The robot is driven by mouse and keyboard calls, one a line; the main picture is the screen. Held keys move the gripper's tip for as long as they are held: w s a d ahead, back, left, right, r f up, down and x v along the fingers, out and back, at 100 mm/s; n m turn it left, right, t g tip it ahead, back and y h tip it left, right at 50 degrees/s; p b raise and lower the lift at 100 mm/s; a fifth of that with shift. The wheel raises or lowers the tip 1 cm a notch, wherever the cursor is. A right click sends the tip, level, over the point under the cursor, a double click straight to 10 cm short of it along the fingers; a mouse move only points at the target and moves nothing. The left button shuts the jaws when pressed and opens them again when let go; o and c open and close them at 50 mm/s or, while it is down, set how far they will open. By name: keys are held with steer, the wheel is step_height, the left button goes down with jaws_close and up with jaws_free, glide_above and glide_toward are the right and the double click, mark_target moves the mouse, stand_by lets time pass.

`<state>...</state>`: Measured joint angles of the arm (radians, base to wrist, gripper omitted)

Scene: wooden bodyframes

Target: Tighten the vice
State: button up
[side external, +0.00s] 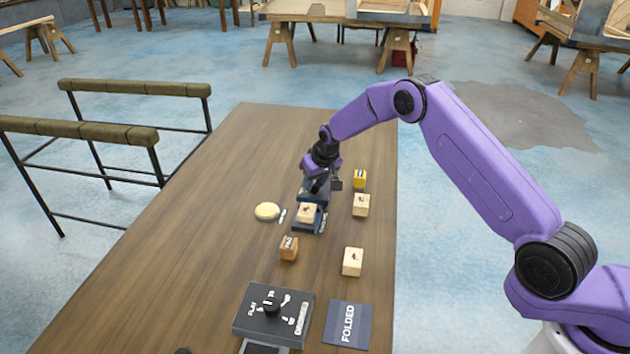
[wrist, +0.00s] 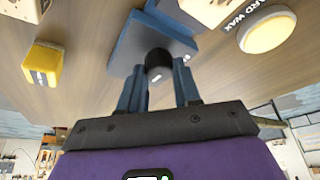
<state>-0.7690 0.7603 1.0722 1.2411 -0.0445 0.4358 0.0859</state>
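The dark blue-grey vice (side external: 318,222) stands on the wooden table in the side view, with a pale wooden block (side external: 306,211) at its top. In the wrist view the vice (wrist: 140,45) shows as a blue body with a black rounded handle end (wrist: 158,66). My gripper (side external: 321,184) points down at the far end of the vice. In the wrist view the two blue-grey fingers of my gripper (wrist: 159,76) are apart, with the black handle end between their tips. The fingers lie close along both its sides; whether they press on it is unclear.
A round yellow wax tin (side external: 267,211) lies left of the vice. A yellow block (side external: 360,179) and wooden blocks (side external: 360,205), (side external: 353,261) stand to the right, an orange-brown block (side external: 289,248) in front. A dark dial box (side external: 258,323) and a FOLDED card (side external: 347,325) lie nearer. The table's left is clear.

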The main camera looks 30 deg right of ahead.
steer(key=shift+m+h, duration=0.3)
steer(key=shift+m, duration=0.5)
steer(key=o, duration=1.1)
steer(key=shift+c, duration=0.2)
steer(key=v, duration=1.7)
steer(key=shift+r, duration=0.25)
